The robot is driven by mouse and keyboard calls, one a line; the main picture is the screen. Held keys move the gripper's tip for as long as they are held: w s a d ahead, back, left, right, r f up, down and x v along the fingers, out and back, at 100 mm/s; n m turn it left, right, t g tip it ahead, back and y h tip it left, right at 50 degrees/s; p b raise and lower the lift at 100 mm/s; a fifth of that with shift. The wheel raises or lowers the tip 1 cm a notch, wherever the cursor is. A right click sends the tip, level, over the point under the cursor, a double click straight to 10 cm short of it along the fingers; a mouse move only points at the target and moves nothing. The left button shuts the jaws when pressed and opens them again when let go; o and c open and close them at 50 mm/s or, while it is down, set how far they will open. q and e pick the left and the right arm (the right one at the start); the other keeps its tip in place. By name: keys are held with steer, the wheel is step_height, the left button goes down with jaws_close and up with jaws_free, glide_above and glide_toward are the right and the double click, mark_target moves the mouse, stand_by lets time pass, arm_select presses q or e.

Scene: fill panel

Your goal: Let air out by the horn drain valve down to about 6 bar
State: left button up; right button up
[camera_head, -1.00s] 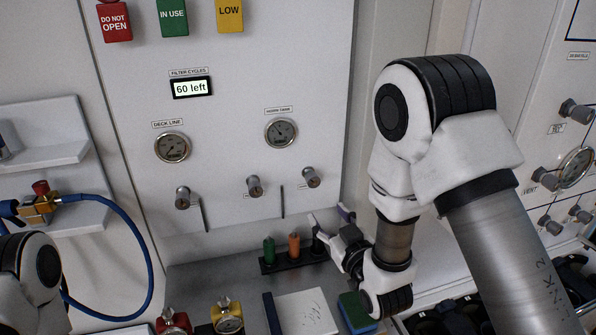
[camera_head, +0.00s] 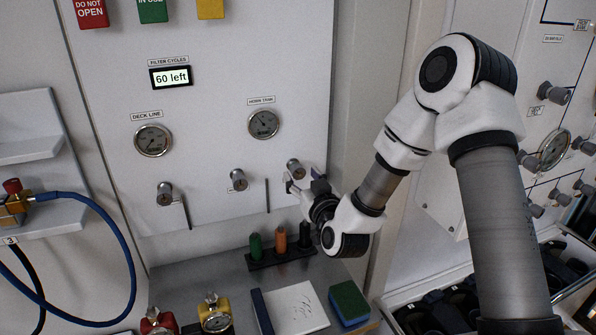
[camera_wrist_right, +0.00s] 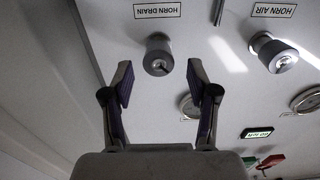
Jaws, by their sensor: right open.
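The horn drain valve (camera_wrist_right: 158,55) is a round grey knob under an upside-down HORN DRAIN label (camera_wrist_right: 158,11) in the right wrist view. In the head view its knob (camera_head: 295,168) is the rightmost on the panel. My right gripper (camera_head: 305,182) is right at it. In the right wrist view the fingers of my right gripper (camera_wrist_right: 158,75) are spread, one on each side of the knob, with visible gaps. The horn tank gauge (camera_head: 264,124) is above; its reading is too small to tell. My left gripper is out of view.
The horn air knob (camera_wrist_right: 273,55) is beside the drain valve. The deck line gauge (camera_head: 153,140) and another knob (camera_head: 165,194) are further left. Below, a rack of coloured pegs (camera_head: 282,258), a notepad (camera_head: 292,308) and a sponge (camera_head: 349,304) occupy the shelf.

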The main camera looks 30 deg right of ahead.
steer(key=shift+x, duration=0.85)
jaws_close()
steer(key=m+b, duration=0.3)
steer(key=shift+d+f+m+b, duration=0.1)
steer(key=shift+f+m+b, duration=0.15)
steer(key=shift+m+b, duration=0.15)
steer(key=m+b, duration=0.3)
steer(key=shift+s+m, duration=0.1)
steer(key=shift+m, duration=0.2)
steer(key=shift+r+m+b, duration=0.15)
steer(key=shift+m+b, duration=0.25)
steer(key=shift+m, duration=0.2)
